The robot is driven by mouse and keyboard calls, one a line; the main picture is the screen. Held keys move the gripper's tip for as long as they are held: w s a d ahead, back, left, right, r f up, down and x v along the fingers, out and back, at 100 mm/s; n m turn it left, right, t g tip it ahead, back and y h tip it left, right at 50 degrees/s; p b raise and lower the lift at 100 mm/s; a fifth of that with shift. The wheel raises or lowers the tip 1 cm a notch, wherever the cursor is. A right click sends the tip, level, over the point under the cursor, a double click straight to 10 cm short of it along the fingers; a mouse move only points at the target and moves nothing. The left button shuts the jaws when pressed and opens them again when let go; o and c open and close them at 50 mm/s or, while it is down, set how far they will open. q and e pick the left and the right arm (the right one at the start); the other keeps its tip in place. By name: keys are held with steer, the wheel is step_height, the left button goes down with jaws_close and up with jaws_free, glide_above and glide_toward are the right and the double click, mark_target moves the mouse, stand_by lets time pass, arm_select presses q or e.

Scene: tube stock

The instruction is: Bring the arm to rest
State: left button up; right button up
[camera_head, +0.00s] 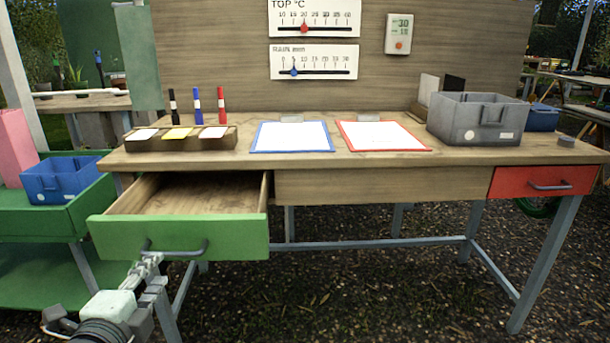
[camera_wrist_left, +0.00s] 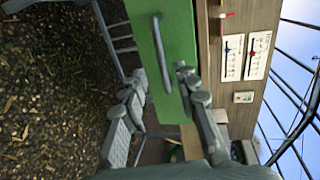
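My left gripper (camera_head: 152,268) is at the lower left of the head view, just below and in front of the handle (camera_head: 176,252) of the green drawer (camera_head: 182,238). In the left wrist view my left gripper (camera_wrist_left: 158,75) has its fingers spread, with the handle (camera_wrist_left: 162,55) showing between them and a gap on each side. I cannot tell how deep the handle sits between the fingers. The green drawer is pulled out from the bench (camera_head: 370,185) and the visible part of its inside is bare. My right gripper is in neither view.
A red drawer (camera_head: 542,181) at the right is shut. A green cart (camera_head: 50,225) with a blue bin (camera_head: 62,180) stands left. The gravel in front is clear.

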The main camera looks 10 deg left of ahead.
arm_select(q)
steer(key=s+d+f+n+g, duration=0.1)
steer(key=s+f+n+g, duration=0.25)
steer(key=f, duration=0.55)
steer(key=s+f+n+g, duration=0.2)
steer(key=f+n+g, duration=0.15)
steer(key=f, duration=0.55)
steer(key=s+d+f+n+g, duration=0.1)
steer(key=s+f+n+g, duration=0.2)
steer(key=f, duration=0.6)
steer(key=s+d+f+n+g+h, duration=0.2)
steer(key=s+d+f, duration=0.3)
steer(key=f, duration=0.3)
steer(key=shift+s+d+n, duration=0.2)
steer(key=shift+s+n, duration=0.25)
steer(key=shift+n, duration=0.35)
